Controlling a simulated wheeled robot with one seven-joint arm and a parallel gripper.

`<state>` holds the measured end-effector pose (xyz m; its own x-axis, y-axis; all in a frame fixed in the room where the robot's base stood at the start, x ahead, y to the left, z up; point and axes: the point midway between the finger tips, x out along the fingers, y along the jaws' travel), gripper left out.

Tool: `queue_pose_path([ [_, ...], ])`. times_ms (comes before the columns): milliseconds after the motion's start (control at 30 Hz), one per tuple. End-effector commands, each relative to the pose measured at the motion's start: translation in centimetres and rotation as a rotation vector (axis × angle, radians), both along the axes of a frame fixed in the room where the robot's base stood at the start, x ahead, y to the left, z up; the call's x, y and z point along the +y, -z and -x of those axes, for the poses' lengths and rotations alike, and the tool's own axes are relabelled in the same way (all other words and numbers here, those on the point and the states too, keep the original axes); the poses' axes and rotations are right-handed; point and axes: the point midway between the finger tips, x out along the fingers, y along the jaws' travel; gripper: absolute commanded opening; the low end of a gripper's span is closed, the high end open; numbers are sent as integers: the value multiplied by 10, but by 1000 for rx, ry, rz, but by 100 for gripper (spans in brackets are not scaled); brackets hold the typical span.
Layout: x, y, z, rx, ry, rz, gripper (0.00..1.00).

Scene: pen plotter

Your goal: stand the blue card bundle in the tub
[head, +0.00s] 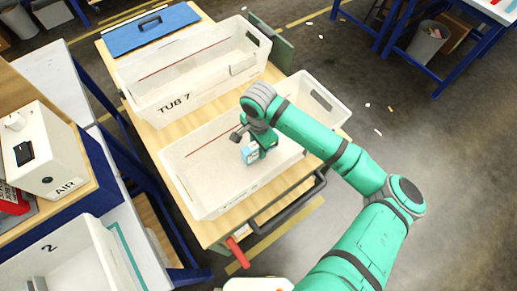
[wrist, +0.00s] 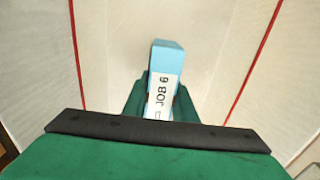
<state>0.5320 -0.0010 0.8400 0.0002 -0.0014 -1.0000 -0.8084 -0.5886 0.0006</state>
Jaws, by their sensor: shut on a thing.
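The blue card bundle (wrist: 166,60), with a white band marked "JOB 6", is held between the fingers of my gripper (wrist: 160,103) in the wrist view. In the head view the blue bundle (head: 250,154) shows at my gripper (head: 258,148), over the inside of the nearer white tub (head: 190,201). The wrist view shows pale tub walls with red lines on both sides of the bundle. I cannot tell whether the bundle touches the tub floor. No other bundle shows in this tub.
A second white tub (head: 156,110), marked "TUB 7", stands behind on the same wooden cart (head: 222,231). A blue lid-like panel (head: 150,28) lies at the cart's far end. A white box marked "AIR" (head: 45,158) stands at the left. Floor at the right is mostly clear.

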Motion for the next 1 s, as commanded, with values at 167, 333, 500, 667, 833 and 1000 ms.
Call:
queue_pose_path([
  [167,0,13,0,-1,1,1,0],
  [333,0,13,0,-1,1,-1,0],
  [500,1,15,0,0,1,-1,0],
  [667,0,16,0,-1,1,-1,44],
  [833,0,16,0,-1,1,-1,44],
  [1000,0,13,0,-1,1,0,44],
])
